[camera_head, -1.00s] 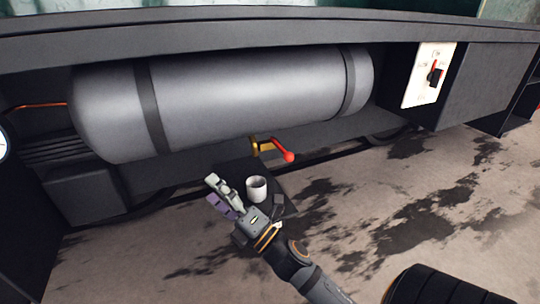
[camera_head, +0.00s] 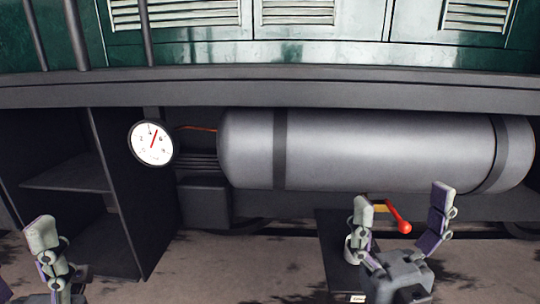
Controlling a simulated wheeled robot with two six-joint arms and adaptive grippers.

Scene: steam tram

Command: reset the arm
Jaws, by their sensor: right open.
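My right gripper (camera_head: 402,198) is in the lower right of the head view. My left gripper (camera_head: 42,232) is only partly in view at the lower left corner. One upright finger shows clearly, and the rest is cut off by the frame edge.
A grey tank (camera_head: 380,150) lies under the tram's dark frame. A black platform (camera_head: 338,262) stands behind my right gripper; a cup there cannot be made out clearly.

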